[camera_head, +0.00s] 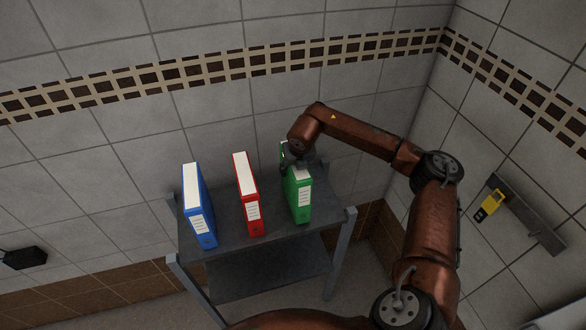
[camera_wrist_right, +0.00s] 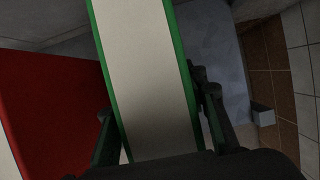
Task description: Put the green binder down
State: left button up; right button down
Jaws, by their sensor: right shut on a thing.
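The green binder (camera_head: 299,200) stands upright at the right end of a dark grey shelf table (camera_head: 272,238). My right gripper (camera_head: 297,166) is above it and shut on its top part. In the right wrist view the green binder (camera_wrist_right: 145,75) runs up between the two fingers of my right gripper (camera_wrist_right: 165,130), one on each side. The binder's base appears at the table top; whether it touches cannot be told. My left gripper is not clearly in view.
A red binder (camera_head: 247,196) stands to the left of the green one, with a gap. A blue binder (camera_head: 198,208) stands further left. A tiled wall is close behind, another on the right with a rail holding a yellow object (camera_head: 490,204).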

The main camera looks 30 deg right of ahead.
jog(key=shift+w+f, duration=0.1)
jog(key=shift+f, duration=0.45)
jog(key=c, duration=1.2)
grip_release()
pick_arm(q)
jog(key=shift+s+r, duration=0.15)
jog(key=shift+r, duration=0.1)
jog(key=shift+r, duration=0.1)
pick_arm(e)
jog(key=shift+r, duration=0.1)
jog(key=b+v, duration=0.3)
jog(key=v, duration=0.8)
pick_arm(q)
jog(key=shift+f, duration=1.8)
pick_arm(e)
jog(key=shift+s+a+r, duration=0.1)
jog(key=shift+s+r, duration=0.3)
jog(key=shift+r, duration=0.05)
